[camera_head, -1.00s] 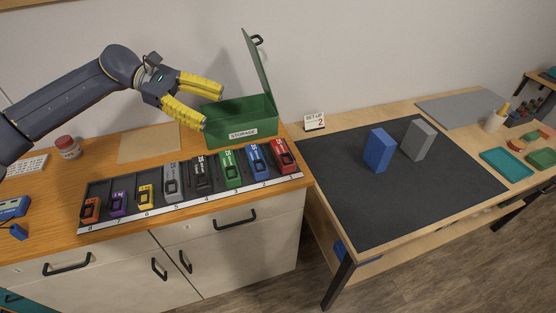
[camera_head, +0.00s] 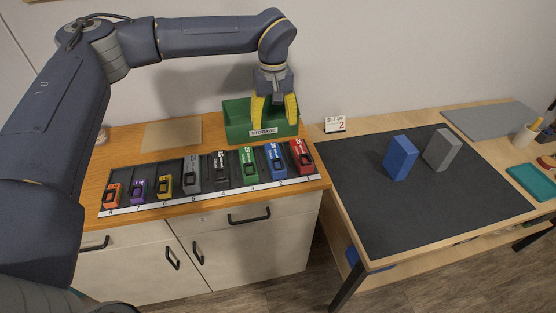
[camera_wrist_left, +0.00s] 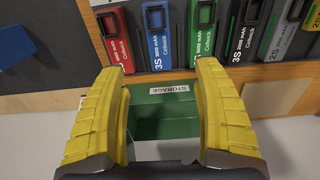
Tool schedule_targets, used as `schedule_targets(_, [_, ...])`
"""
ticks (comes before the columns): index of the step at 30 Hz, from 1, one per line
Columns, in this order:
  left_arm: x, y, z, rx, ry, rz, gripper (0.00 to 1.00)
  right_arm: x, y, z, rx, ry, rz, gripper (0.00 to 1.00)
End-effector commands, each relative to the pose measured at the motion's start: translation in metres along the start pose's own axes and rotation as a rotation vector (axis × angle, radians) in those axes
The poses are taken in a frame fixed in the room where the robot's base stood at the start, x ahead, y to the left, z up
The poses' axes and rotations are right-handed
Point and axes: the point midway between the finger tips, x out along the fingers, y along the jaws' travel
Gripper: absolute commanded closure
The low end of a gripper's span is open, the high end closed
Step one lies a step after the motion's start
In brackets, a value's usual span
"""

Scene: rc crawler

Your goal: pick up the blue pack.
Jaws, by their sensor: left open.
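The blue pack (camera_head: 276,160) stands in the second slot from the right of the black rack, between a red pack (camera_head: 301,156) and a green pack (camera_head: 249,166). In the left wrist view the blue pack (camera_wrist_left: 158,38) is at the top, beyond the fingertips. My left gripper (camera_head: 275,122) is open and empty, pointing down at the green storage box (camera_head: 236,127), behind the rack. Its yellow fingers (camera_wrist_left: 162,75) are spread in the wrist view, apart from the blue pack, with the box between them. My right gripper is out of view.
The rack (camera_head: 128,182) also holds grey, black, yellow, purple and orange packs, set close together. A dark mat (camera_head: 385,222) on the right table carries a blue block (camera_head: 399,158) and a grey block (camera_head: 442,150). A set-up sign (camera_head: 335,124) stands behind the mat.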

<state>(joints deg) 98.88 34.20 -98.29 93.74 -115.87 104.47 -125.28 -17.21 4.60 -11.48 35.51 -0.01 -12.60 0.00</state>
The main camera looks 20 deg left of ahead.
Motion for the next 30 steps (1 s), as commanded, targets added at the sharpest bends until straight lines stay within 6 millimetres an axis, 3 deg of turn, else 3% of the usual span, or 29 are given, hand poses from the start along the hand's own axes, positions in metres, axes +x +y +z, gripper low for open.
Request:
schedule_targets(12, [0.074,0.000,0.001,0.000,-0.005,0.001,0.32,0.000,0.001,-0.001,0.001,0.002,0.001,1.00])
schedule_targets(26, [0.104,0.001,0.001,0.000,-0.004,0.002,0.32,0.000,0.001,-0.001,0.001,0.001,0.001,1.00])
schedule_targets(30, [0.122,0.002,0.002,-0.001,-0.005,0.001,0.32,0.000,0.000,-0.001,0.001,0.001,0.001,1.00])
